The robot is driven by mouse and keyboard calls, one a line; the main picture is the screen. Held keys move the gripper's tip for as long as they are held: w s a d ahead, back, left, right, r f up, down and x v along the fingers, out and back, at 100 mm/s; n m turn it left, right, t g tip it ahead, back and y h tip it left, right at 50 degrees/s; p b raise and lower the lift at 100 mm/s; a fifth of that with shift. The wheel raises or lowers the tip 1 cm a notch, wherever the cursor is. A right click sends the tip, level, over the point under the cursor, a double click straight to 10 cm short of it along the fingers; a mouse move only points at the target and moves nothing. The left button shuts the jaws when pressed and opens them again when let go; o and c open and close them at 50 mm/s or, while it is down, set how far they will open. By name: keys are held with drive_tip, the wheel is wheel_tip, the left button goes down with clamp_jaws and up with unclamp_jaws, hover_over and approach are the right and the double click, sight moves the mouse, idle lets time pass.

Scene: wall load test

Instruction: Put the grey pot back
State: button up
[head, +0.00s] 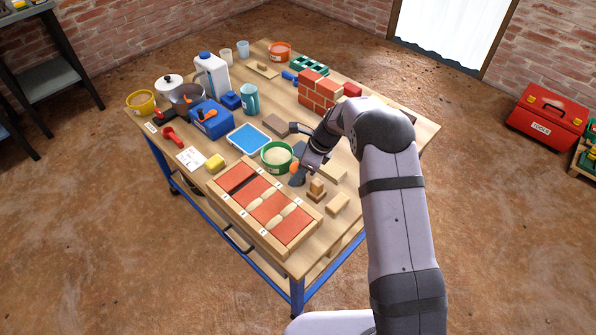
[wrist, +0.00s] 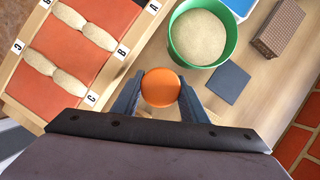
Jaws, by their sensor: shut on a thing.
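A grey pot (head: 187,96) with a brownish inside stands at the far left of the table, beside a white lid-like round thing (head: 168,82) with a dark knob. The pot is not in the wrist view. My gripper (head: 296,172) is well to the right of the pot, just right of the green bowl. In the wrist view my gripper (wrist: 160,95) is shut on an orange round thing (wrist: 161,86), seen from above. I cannot tell what its lower part looks like or whether it touches the table.
A wooden tray (head: 226,206) with red pads and pale sacks lies at the front. A green bowl (head: 277,156) of grain is beside my gripper. Small wooden blocks (head: 317,188) stand close to its right. A brick wall (head: 318,90) stands behind. A blue box (head: 211,120) is near the pot.

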drive_tip(key=o, duration=1.1)
drive_tip(key=shift+d+r, duration=0.15)
drive_tip(key=shift+r, duration=0.35)
drive_tip(key=v, duration=1.1)
drive_tip(key=shift+s+d+r+p, duration=0.1)
drive_tip(key=shift+p, duration=0.25)
drive_tip(key=s+d+n+h, duration=0.1)
drive_tip(key=s+d+n, duration=0.2)
drive_tip(key=s+n, duration=0.4)
drive_tip(key=s+d+n+g+h, duration=0.1)
drive_tip(key=s+d+n+h, duration=0.1)
drive_tip(key=s+n, duration=0.5)
drive_tip(key=s+d+n+h, duration=0.1)
drive_tip(key=s+d+n, duration=0.2)
drive_tip(key=s+n, duration=0.4)
drive_tip(key=shift+s+d+r+n, duration=0.1)
drive_tip(key=shift+s+d+n, duration=0.05)
drive_tip(key=shift+s, duration=2.15)
drive_tip(key=shift+s+d+n, duration=0.15)
drive_tip(key=shift+s+d, duration=0.05)
drive_tip(key=shift+s, duration=2.1)
